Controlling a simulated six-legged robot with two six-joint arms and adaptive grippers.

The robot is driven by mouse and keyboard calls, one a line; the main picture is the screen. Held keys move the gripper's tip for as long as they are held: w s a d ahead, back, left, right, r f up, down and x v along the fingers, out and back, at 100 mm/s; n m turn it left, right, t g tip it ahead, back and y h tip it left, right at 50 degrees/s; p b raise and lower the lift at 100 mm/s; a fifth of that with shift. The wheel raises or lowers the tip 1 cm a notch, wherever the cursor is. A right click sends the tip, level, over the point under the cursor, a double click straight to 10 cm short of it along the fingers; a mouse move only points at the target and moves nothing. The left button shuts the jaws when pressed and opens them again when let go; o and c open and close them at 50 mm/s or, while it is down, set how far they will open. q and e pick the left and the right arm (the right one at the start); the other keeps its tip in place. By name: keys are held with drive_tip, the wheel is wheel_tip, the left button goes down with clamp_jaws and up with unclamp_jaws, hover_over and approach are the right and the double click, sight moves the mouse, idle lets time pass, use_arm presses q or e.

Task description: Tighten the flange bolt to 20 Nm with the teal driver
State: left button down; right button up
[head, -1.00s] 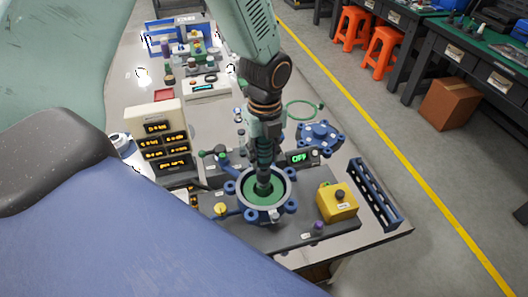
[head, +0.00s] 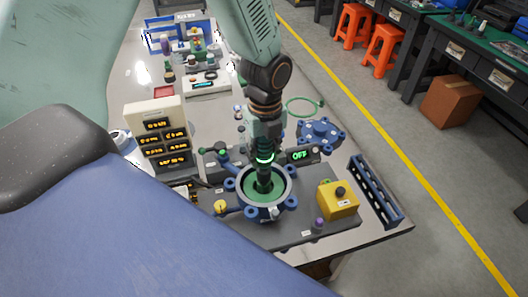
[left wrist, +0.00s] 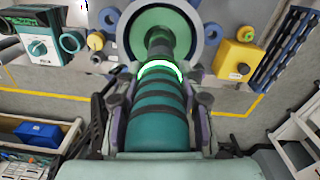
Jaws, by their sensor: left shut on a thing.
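My left gripper (head: 264,138) is shut around the teal driver (left wrist: 160,128), which has dark bands and a lit green ring. The driver points down, with its dark shaft reaching into the round flange housing (head: 291,190). The housing has a blue-lugged, pale rim and a green inside; it also shows in the left wrist view (left wrist: 205,32). The shaft tip is at the green floor; I cannot tell whether it sits on a bolt, and no flange bolt shows clearly. A small display (head: 300,156) beside the driver reads OFF. My right gripper is not in view.
A yellow box with a black button (head: 337,201) and a blue slotted rack (head: 376,192) stand right of the housing. A blue lugged cover (head: 320,134) lies behind. A cream meter panel (head: 158,137) stands left. The bench edge is close on the right.

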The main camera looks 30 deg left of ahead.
sight(264, 139)
use_arm(q)
drive_tip(key=shift+f+p, duration=0.1)
drive_tip(key=shift+p, duration=0.3)
idle(1.1)
drive_tip(key=shift+r+p, duration=2.6)
drive_tip(key=shift+p, duration=0.1)
drive_tip(key=shift+f, duration=0.1)
